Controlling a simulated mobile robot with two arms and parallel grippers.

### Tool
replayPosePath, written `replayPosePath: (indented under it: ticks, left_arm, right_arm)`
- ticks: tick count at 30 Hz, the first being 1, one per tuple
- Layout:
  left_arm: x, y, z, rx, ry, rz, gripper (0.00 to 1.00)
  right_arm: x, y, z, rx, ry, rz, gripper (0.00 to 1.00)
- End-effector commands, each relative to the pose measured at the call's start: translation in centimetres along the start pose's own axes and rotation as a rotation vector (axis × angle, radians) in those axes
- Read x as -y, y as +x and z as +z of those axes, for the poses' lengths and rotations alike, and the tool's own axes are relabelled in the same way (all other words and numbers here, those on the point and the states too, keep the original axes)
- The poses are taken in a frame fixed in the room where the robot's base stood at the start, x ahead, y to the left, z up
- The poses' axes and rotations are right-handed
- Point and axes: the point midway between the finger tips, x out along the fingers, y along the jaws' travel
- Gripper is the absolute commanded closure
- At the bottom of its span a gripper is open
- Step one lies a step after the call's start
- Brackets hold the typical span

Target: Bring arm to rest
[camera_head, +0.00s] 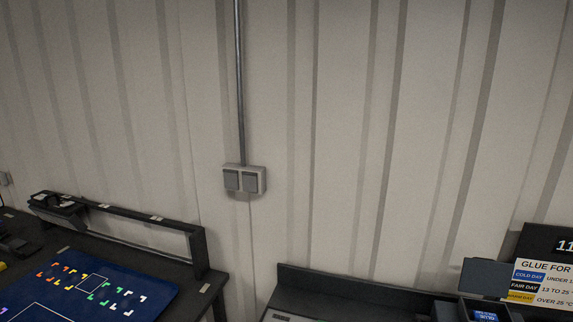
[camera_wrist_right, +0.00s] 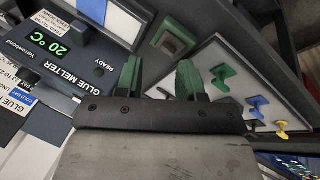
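My right gripper (camera_wrist_right: 160,80) shows in the right wrist view with its two green fingertips apart and nothing visible between them. Beyond it is a dark machine labelled GLUE MELTER (camera_wrist_right: 62,55), whose green display reads 20 °C beside the word READY. To the right, a light panel (camera_wrist_right: 215,55) carries a green tab (camera_wrist_right: 222,77), a blue tab (camera_wrist_right: 257,101) and a yellow tab (camera_wrist_right: 282,129). No gripper shows in the head view, and my left gripper is in neither view.
In the head view, a dark table (camera_head: 215,283) at lower left holds a blue mat (camera_head: 130,275) with coloured corner marks. A dark bench (camera_head: 350,290) and a glue sign (camera_head: 545,282) are at lower right. A switch box (camera_head: 244,180) is on the wall.

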Motion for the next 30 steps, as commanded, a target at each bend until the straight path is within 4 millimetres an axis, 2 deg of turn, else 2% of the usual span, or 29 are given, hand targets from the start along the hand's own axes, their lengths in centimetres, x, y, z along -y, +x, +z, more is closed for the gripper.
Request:
replayPosePath:
  ticks: [1,6,15,16,26,30]
  left_arm:
    - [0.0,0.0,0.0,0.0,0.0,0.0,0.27]
    - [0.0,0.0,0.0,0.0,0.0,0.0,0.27]
    - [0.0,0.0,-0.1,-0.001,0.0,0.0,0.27]
    - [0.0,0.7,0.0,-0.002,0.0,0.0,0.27]
    - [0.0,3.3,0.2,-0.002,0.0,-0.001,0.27]
    - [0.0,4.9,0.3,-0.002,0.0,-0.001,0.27]
  right_arm:
    - [0.7,-0.8,1.3,-0.011,-0.002,-0.04,0.62]
    - [2.5,-3.3,4.1,-0.048,0.001,-0.163,0.62]
    - [4.8,-7.7,7.6,-0.091,0.009,-0.334,0.62]
    - [5.2,-6.2,7.4,-0.086,0.009,-0.329,0.62]
    - [8.3,2.3,8.0,-0.059,0.001,-0.329,0.62]
    - [10.1,7.2,8.8,-0.045,-0.004,-0.331,0.62]
